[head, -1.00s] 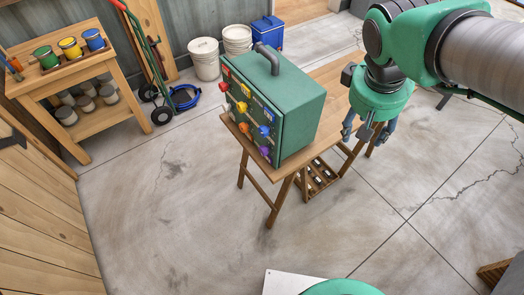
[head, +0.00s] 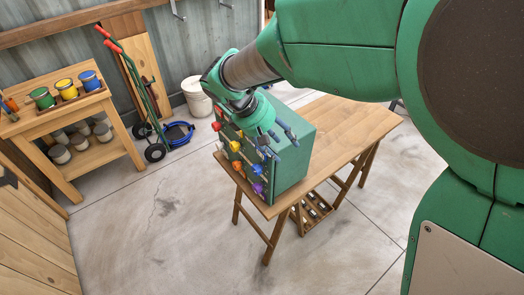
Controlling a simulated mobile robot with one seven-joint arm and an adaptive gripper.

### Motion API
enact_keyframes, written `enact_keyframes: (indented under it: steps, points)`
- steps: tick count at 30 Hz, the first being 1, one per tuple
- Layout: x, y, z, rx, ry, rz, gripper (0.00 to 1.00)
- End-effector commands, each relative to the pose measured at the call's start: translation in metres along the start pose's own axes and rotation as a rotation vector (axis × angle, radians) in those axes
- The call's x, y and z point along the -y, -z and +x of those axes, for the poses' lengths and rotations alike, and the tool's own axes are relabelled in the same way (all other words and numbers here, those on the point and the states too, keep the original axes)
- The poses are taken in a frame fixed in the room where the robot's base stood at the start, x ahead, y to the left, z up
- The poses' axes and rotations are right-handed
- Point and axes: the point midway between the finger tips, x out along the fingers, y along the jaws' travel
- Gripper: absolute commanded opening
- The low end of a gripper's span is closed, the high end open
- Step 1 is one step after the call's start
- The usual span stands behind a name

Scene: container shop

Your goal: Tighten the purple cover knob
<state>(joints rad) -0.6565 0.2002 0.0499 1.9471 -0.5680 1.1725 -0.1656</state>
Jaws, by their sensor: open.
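The purple cover knob (head: 258,188) is at the bottom right of the knobbed front of a green box (head: 297,165). The box stands upright on a wooden table (head: 345,120). My gripper (head: 279,143) is in front of the box's upper right part, above the purple knob and apart from it. Its fingers are spread and I see nothing held between them. My gripper and wrist hide the box's handle, much of its top and some upper knobs.
Red (head: 216,126), yellow (head: 234,146), orange (head: 237,165) and blue (head: 258,169) knobs share the front face. A workbench with paint cans (head: 67,90), a hand truck (head: 135,85) and a white bucket (head: 196,98) stand at left. The floor before the table is clear.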

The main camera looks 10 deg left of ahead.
Motion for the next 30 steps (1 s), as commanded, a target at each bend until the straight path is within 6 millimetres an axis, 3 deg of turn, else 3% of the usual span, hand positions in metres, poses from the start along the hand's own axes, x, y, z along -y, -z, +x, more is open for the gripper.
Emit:
enact_keyframes:
  steps: [3, 12, 24, 30]
  points:
    - [0.010, 0.034, 0.005, 0.033, -0.037, -0.087, 0.53]
    - [0.039, 0.107, 0.030, 0.112, -0.130, -0.305, 0.53]
    - [0.089, 0.186, 0.078, 0.224, -0.246, -0.589, 0.53]
    - [0.120, 0.214, 0.106, 0.319, -0.315, -0.735, 0.53]
